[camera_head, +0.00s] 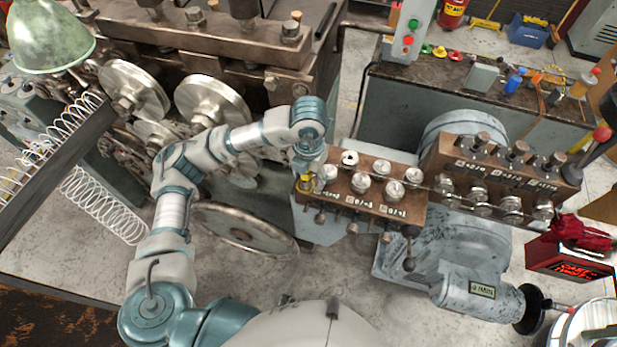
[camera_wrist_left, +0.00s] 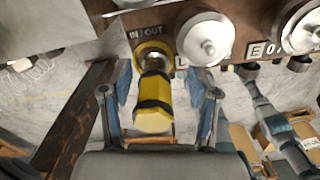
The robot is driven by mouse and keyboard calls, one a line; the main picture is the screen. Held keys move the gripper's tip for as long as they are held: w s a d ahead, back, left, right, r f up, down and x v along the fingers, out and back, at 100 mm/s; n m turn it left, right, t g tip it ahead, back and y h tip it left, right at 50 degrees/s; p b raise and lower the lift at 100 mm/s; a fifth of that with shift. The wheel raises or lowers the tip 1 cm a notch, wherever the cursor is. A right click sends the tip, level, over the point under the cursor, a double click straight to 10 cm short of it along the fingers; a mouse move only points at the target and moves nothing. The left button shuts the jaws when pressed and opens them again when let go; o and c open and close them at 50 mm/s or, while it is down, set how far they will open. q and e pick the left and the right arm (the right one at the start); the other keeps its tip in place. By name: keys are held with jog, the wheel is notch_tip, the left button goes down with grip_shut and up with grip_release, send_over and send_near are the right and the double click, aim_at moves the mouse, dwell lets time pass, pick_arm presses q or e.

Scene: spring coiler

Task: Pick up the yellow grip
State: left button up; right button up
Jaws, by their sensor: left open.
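The yellow grip (camera_wrist_left: 153,103) is a short yellow handle with black bands, mounted below the IN/OUT label of a brown panel (camera_wrist_left: 172,20). In the head view the yellow grip (camera_head: 304,183) shows small at the panel's left end. My left gripper (camera_wrist_left: 162,82) is open, with one blue-padded finger on each side of the grip. A gap shows between the grip and the fingers. In the head view my left gripper (camera_head: 310,160) is small and partly hidden by the wrist, over the panel's left end. My right gripper is not in view.
Several silver knobs (camera_head: 376,168) stand on the brown panel close right of the grip. Black-tipped levers (camera_head: 410,232) hang along its front edge. Large metal rollers (camera_head: 212,103) of the coiler stand left, near my left arm. Coiled springs (camera_head: 103,205) lie at the far left.

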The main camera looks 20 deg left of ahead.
pick_arm(q)
jog(key=shift+a, duration=0.2)
jog(key=c, duration=0.7)
jog(key=shift+a, duration=0.3)
grip_shut()
jog(key=shift+d, duration=0.1)
